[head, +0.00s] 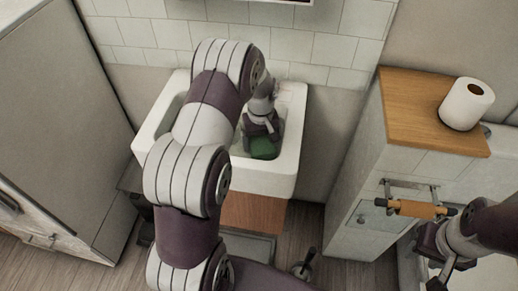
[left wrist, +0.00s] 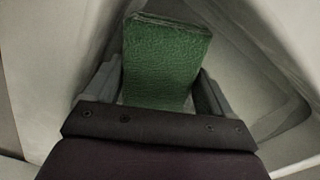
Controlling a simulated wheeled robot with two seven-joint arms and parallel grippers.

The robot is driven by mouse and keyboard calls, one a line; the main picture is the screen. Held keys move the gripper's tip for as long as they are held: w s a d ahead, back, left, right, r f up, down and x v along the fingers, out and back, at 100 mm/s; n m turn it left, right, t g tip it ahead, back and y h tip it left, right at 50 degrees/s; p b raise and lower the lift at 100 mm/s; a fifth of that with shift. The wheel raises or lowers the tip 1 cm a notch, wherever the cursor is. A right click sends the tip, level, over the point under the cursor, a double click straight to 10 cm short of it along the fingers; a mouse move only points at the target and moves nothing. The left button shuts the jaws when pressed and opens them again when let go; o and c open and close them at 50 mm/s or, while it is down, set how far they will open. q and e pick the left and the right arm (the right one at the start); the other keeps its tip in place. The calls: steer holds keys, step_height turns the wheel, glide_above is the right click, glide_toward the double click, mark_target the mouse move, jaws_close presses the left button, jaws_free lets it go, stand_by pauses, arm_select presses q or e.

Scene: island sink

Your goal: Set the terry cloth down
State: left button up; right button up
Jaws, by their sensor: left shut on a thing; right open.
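A green terry cloth (head: 264,148) shows just below my left gripper (head: 262,138), inside the white sink (head: 270,178). In the left wrist view the cloth (left wrist: 165,60) stands between the two fingers of my left gripper (left wrist: 162,85), which is shut on it. Pale sink walls surround it there. Whether the cloth touches the sink bottom I cannot tell. My right gripper (head: 440,250) is at the lower right, away from the sink, open, with its fingers partly hidden.
A cabinet with a wooden top (head: 425,105) stands right of the sink and bears a paper roll (head: 466,103). An orange roll on a holder (head: 417,209) sticks out from its front, near my right gripper. A tall grey unit (head: 60,110) stands at the left.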

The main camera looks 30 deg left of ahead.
mark_target(261, 141)
arm_select(q)
step_height(261, 141, down, 4)
steer(key=shift+f, duration=0.1)
steer(key=shift+f, duration=0.1)
steer(key=o, duration=0.7)
steer(key=shift+o, duration=0.2)
step_height(261, 141, up, 12)
steer(key=shift+r, duration=0.25)
steer(key=shift+f, duration=0.1)
